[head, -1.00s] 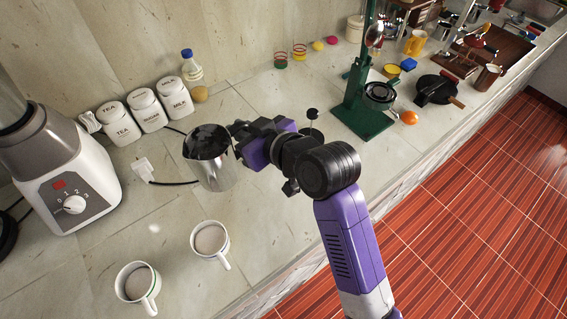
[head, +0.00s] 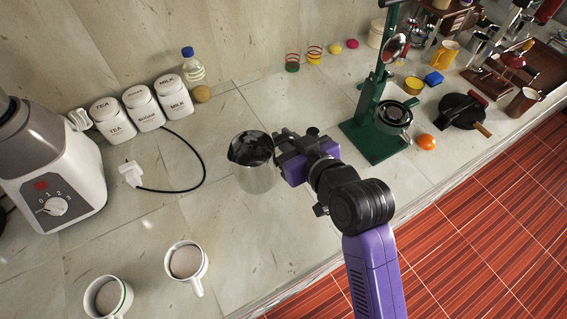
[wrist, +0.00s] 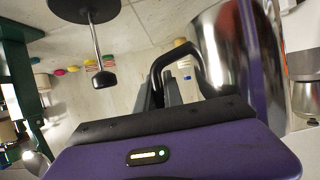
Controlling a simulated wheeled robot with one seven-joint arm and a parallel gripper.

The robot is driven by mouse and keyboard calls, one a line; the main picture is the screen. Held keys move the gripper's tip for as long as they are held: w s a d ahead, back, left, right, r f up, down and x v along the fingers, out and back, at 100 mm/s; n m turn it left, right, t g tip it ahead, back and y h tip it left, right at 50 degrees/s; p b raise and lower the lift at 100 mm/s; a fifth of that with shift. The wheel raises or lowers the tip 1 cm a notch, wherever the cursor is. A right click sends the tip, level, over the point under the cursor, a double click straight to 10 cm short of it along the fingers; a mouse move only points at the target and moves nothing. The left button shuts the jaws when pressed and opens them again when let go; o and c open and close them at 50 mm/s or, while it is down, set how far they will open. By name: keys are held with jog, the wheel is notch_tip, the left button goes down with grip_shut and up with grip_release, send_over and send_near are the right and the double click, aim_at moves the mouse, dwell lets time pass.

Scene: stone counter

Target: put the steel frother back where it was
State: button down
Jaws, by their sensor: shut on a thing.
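The steel frother (head: 256,180) is a shiny metal jug with a dark inside, upright over the middle of the counter in the head view. My gripper (head: 279,150) is at its right side, shut on its handle. In the wrist view the dark handle (wrist: 172,62) runs between the fingers, and the frother's shiny body (wrist: 235,50) fills the right side. I cannot tell whether the frother's base touches the counter.
Two filled cups (head: 187,262) stand at the front left, near the blender (head: 55,175). A plug and cable (head: 133,174) lie left of the frother. White canisters (head: 113,120) stand at the back. A green press (head: 375,140) stands right of my gripper. Bare counter surrounds the frother.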

notch_tip(320, 180, down, 10)
jog(key=shift+f, duration=0.2)
dwell(0.4)
jog(key=shift+f, duration=0.2)
jog(key=c, duration=1.5)
grip_release()
jog(key=shift+r, duration=0.25)
jog(key=shift+s+d, duration=0.2)
jog(key=shift+s, duration=0.15)
jog(key=b+v, duration=0.1)
jog(key=v, duration=1)
jog(key=shift+r, duration=0.1)
